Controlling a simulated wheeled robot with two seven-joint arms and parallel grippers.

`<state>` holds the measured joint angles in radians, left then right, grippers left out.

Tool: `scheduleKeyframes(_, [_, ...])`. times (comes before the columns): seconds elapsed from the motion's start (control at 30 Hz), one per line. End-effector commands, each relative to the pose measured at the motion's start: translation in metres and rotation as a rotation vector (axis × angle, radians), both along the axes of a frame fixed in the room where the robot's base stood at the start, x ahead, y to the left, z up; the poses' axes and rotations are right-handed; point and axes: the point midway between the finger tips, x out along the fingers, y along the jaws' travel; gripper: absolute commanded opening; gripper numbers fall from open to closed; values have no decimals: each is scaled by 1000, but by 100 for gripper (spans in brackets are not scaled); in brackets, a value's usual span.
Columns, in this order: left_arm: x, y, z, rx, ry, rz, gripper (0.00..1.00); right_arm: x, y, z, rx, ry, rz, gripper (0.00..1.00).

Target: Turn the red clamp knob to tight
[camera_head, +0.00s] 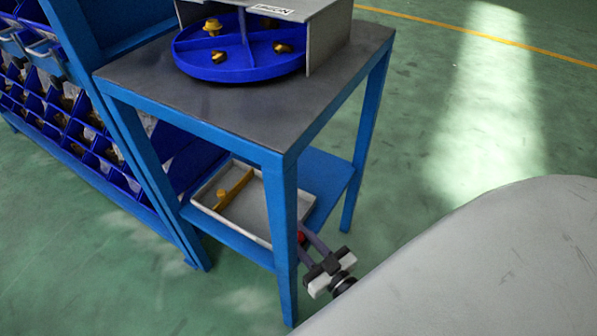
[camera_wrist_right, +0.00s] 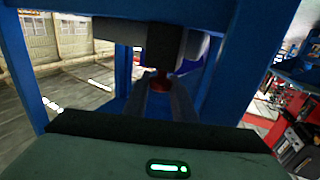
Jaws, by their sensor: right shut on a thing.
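The red clamp knob (camera_head: 301,237) sits by the front right leg of the blue stand, at lower shelf height, partly hidden by my fingers and the leg. In the right wrist view the red knob (camera_wrist_right: 161,82) lies between my two fingertips, below a dark block (camera_wrist_right: 161,45). My right gripper (camera_head: 308,241) reaches in from the lower right and is shut on the knob; its fingers also show in the wrist view (camera_wrist_right: 164,92). Any tightness marking on the clamp cannot be made out. My left gripper is not in view.
The stand's grey top (camera_head: 240,110) carries a blue divided round tray (camera_head: 240,70) with several brass parts. A pale tray (camera_head: 256,208) with a yellow-brown part rests on the lower shelf. A rack of blue bins (camera_head: 75,130) stands left. Floor at right is clear.

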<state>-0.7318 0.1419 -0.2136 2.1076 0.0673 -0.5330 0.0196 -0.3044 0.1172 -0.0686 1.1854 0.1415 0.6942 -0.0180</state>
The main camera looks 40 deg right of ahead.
Motion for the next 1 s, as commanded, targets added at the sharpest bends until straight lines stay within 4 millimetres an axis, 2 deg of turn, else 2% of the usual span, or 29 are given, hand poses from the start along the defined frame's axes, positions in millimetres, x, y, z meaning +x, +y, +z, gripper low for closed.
scheduleKeyframes(0.47, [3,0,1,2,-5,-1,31,0,0,0,1,-1,-13,2])
scheduleKeyframes(0.5, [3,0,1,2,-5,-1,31,0,0,0,1,-1,-13,29])
scheduleKeyframes(0.6, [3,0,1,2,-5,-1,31,0,0,0,1,-1,-13,43])
scheduleKeyframes(1.0, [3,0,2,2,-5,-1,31,-2,2,0,1,0,-9,43])
